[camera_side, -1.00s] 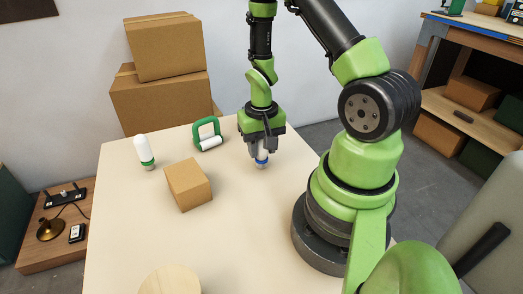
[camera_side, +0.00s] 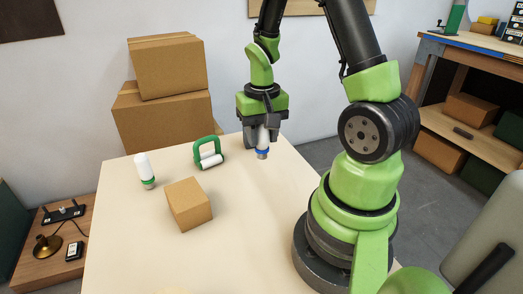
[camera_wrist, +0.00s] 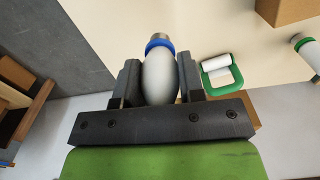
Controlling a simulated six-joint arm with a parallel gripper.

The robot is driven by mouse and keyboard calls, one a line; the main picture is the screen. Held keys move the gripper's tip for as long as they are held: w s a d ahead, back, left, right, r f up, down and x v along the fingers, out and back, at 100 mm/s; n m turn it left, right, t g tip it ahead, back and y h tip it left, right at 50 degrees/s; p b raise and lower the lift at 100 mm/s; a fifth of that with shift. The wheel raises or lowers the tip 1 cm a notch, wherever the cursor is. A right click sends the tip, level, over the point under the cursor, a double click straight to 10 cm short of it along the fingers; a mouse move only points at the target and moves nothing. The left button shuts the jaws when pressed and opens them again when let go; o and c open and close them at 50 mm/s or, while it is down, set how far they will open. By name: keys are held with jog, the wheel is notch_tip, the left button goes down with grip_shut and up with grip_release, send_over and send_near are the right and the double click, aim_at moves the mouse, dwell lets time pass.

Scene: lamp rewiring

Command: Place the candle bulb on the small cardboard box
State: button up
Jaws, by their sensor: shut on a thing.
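My gripper (camera_side: 262,136) is shut on the candle bulb (camera_side: 262,146), a white bulb with a blue ring and a metal base. In the side view the bulb hangs base-down above the table, right of the green-handled roller. In the wrist view the bulb (camera_wrist: 160,75) sits between both fingers (camera_wrist: 160,88), with its blue ring and metal base pointing away. The small cardboard box (camera_side: 188,204) stands on the table, left of and nearer the camera than my gripper. Its top is bare. A corner of a box (camera_wrist: 285,10) shows at the wrist view's top right.
A green-handled white roller (camera_side: 208,155) stands on the table (camera_side: 245,230) behind the small box. A white bulb with a green ring (camera_side: 145,171) stands at the left. Large stacked boxes (camera_side: 165,120) are behind the table. The table's middle is clear.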

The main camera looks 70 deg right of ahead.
jog(key=shift+r, duration=0.7)
jog(key=w+a+r, duration=0.3)
jog(key=w+a, duration=0.2)
jog(key=w, duration=0.2)
send_near(186, 193)
notch_tip(186, 193, down, 3)
jog(key=shift+f, duration=0.15)
jog(key=shift+f, duration=0.1)
jog(key=o, duration=0.9)
